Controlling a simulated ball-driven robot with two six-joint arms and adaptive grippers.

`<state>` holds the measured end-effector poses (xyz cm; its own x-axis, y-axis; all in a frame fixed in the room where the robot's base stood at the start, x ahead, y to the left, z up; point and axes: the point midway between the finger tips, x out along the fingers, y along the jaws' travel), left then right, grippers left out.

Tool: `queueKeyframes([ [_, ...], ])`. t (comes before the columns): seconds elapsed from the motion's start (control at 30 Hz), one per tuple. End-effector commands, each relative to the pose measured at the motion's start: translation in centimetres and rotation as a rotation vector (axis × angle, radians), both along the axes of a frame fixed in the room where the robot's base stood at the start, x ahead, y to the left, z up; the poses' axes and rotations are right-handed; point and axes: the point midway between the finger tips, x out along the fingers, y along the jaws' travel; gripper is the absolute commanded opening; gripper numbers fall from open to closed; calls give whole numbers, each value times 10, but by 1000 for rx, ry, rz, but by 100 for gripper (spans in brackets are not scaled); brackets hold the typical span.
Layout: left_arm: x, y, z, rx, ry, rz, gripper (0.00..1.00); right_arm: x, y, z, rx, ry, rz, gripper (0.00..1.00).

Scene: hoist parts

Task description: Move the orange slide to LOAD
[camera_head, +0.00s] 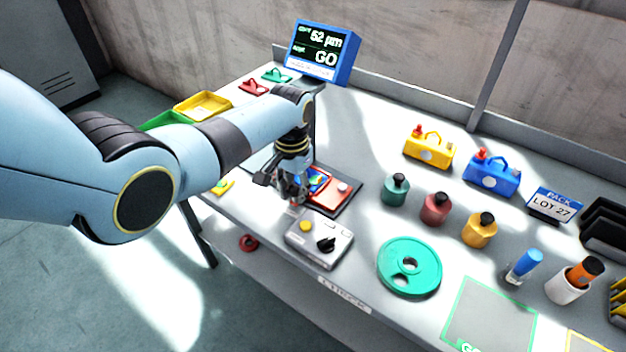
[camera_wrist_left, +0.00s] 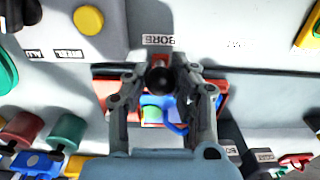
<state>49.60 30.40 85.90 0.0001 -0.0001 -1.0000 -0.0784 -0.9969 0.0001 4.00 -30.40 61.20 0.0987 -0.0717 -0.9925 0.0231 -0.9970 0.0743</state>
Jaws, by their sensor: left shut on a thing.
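The orange slide (camera_head: 333,197) is a flat red-orange piece on a dark base (camera_head: 354,205) near the table's front edge, with a blue and green part on it. It also shows in the left wrist view (camera_wrist_left: 222,92), behind the fingers. My left gripper (camera_head: 292,196) is down at its left end. In the left wrist view my left gripper (camera_wrist_left: 162,78) has its fingers on both sides of a black round knob (camera_wrist_left: 160,81) and is shut on it. The knob seems to belong to the slide; the join is hidden. A label reading BORE (camera_wrist_left: 158,40) lies just beyond. My right gripper is not in view.
A grey box (camera_head: 320,239) with a yellow button and black knob stands close in front.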

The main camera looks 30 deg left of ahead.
Motion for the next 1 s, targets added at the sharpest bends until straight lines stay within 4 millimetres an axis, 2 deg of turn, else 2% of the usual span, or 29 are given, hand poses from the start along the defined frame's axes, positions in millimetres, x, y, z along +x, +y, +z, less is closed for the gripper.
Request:
queueKeyframes([
  [0.17, 0, 6, 0, 1, 1, 1, 5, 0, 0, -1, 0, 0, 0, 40],
  [0.67, 7, 88, -2, 4, 1, 2, 5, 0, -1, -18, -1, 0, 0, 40],
  [1.0, 11, 144, -3, 3, 1, 3, 5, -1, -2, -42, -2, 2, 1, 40],
])
